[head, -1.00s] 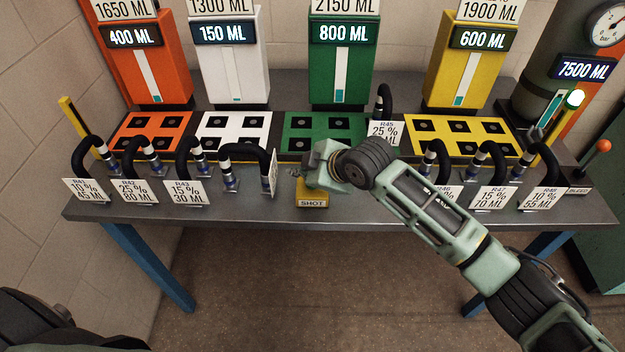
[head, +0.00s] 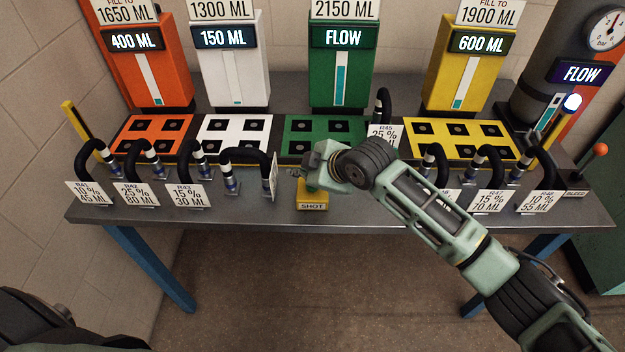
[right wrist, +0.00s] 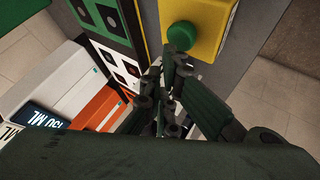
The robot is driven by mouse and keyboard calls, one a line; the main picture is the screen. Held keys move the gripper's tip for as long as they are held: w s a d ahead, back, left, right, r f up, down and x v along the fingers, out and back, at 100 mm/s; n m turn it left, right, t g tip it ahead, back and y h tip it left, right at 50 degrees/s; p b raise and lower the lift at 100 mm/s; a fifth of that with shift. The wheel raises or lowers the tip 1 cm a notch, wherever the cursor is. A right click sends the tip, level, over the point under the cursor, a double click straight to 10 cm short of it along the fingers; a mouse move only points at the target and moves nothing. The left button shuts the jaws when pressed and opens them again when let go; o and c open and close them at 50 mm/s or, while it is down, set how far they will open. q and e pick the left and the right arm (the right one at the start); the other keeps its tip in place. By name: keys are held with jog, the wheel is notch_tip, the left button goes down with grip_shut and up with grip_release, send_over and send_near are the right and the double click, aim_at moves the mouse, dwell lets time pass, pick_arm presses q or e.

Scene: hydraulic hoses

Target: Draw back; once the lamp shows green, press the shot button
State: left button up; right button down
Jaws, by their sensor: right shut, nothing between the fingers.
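The yellow shot box (head: 313,201) sits at the table's front edge, labelled SHOT. Its round green button (right wrist: 182,36) shows clearly in the right wrist view and is mostly hidden by my gripper in the head view. My right gripper (head: 309,172) is shut and empty, its fingertips just above and beside the button, seemingly apart from it; it also shows in the right wrist view (right wrist: 172,66). The lamp (head: 572,103) on the yellow post at right glows bluish white. The green dispenser (head: 343,70) and the dark tank's display (head: 582,74) both read FLOW. My left gripper is out of view.
Black hoses with percent cards, such as the R43 card (head: 188,195), line the table front on both sides of the shot box. A red-knobbed bleed lever (head: 600,150) is at far right.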

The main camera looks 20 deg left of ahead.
jog(key=shift+r, duration=0.15)
notch_tip(320, 180, up, 5)
jog(key=p, duration=0.4)
dwell(1.3)
